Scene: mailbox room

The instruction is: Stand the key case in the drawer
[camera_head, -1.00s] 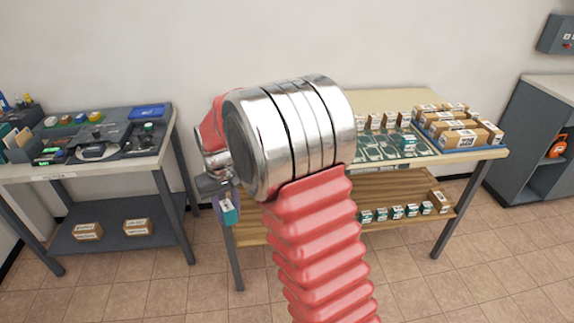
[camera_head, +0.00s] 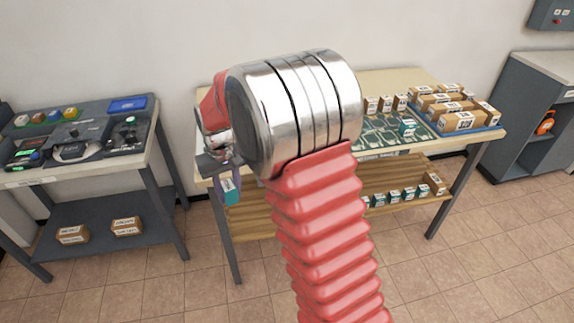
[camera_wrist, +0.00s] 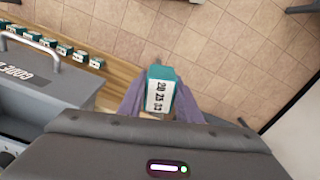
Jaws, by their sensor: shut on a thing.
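The key case, a small teal box with a white numbered label, is held between the purple fingers of my gripper (camera_wrist: 160,102). The key case shows in the wrist view (camera_wrist: 160,88) and, small, in the head view (camera_head: 230,188), below my wrist by the left front corner of the middle table. My gripper is shut on it and holds it in the air. A grey box front with a metal handle and dark lettering (camera_wrist: 62,90), possibly the drawer, is at left in the wrist view. Its inside cannot be made out. My arm hides it in the head view.
The middle table (camera_head: 470,141) bears brown boxes (camera_head: 462,121) and a teal case (camera_head: 407,127). Its lower shelf (camera_head: 255,223) holds several teal cases (camera_head: 395,197). A left workbench (camera_head: 150,140) carries devices. A grey cabinet (camera_head: 525,130) stands right. Tiled floor lies clear in front.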

